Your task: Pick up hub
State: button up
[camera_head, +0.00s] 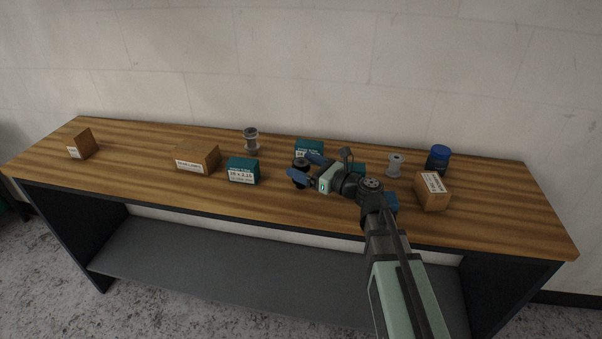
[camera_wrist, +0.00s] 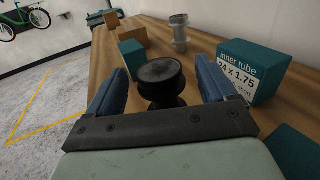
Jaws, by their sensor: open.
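A black hub (camera_wrist: 161,77) stands upright between my fingers in the wrist view. In the head view this hub (camera_head: 300,164) is partly hidden by my gripper (camera_head: 307,167). My gripper is open, with one blue finger on each side of the hub; I cannot tell whether either touches it. A silver hub (camera_head: 251,140) stands further left near the back and also shows in the wrist view (camera_wrist: 179,33). Another silver hub (camera_head: 395,165) stands to the right of my gripper.
A teal inner tube box (camera_head: 309,148) is close behind the black hub, another teal box (camera_head: 243,170) to its left.

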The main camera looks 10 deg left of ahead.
jog(key=shift+w+a+f, duration=0.25)
jog(key=shift+a+f, duration=0.2)
jog(key=shift+a, duration=0.05)
jog(key=shift+w+a+f, duration=0.25)
jog(key=shift+a+f, duration=0.2)
jog(key=shift+a, duration=0.05)
jog(key=shift+w+a, duration=0.15)
jog(key=shift+a, duration=0.25)
jog(key=c, duration=1.2)
jog(key=shift+r, duration=0.15)
